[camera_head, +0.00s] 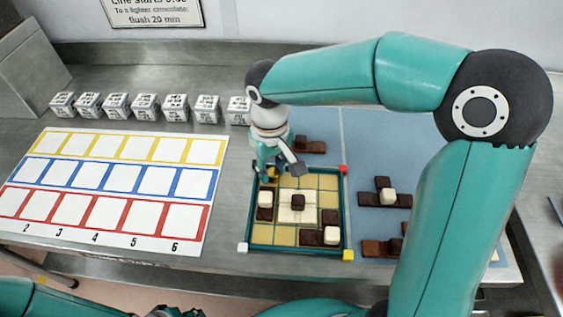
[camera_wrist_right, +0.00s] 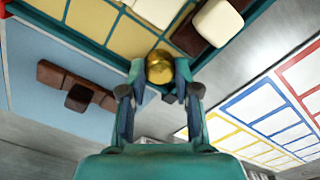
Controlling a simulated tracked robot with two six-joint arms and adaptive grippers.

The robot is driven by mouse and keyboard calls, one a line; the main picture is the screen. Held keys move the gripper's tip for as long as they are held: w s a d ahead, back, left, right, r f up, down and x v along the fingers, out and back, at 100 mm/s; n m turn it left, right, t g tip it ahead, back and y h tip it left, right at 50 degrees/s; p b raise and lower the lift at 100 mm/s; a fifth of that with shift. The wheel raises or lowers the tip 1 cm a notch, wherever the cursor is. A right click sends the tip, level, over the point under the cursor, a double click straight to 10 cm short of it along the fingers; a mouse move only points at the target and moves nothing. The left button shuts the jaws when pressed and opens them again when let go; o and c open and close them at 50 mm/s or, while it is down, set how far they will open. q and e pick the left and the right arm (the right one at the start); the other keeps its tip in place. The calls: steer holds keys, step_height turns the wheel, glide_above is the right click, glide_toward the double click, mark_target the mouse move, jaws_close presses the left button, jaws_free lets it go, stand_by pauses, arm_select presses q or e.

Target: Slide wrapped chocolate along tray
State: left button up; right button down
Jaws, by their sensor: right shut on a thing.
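The wrapped chocolate is a gold foil ball (camera_wrist_right: 160,66); a bit of gold also shows under the gripper in the head view (camera_head: 272,173). My right gripper (camera_head: 277,170) is shut on it, one finger on each side in the wrist view. It is at the far left corner of the tray (camera_head: 290,249), a teal-rimmed square with yellow cells. In the tray are cream and dark brown chocolate pieces (camera_head: 298,202). The ball's underside is hidden. My left gripper (camera_head: 180,312) barely shows at the bottom edge, and its fingers cannot be made out.
Several white printed cubes (camera_head: 145,103) stand in a row at the back left. A white board (camera_head: 105,192) with yellow, blue and red rows of squares lies left of the tray. A blue mat (camera_head: 368,150) with brown and cream chocolate shapes (camera_head: 385,195) lies to the right, partly behind my arm.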

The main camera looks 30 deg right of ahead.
steer(key=shift+w+a, duration=0.25)
steer(key=shift+a, duration=0.15)
steer(key=c, duration=0.8)
jaws_free()
steer(key=shift+o, duration=0.2)
step_height(320, 180, up, 12)
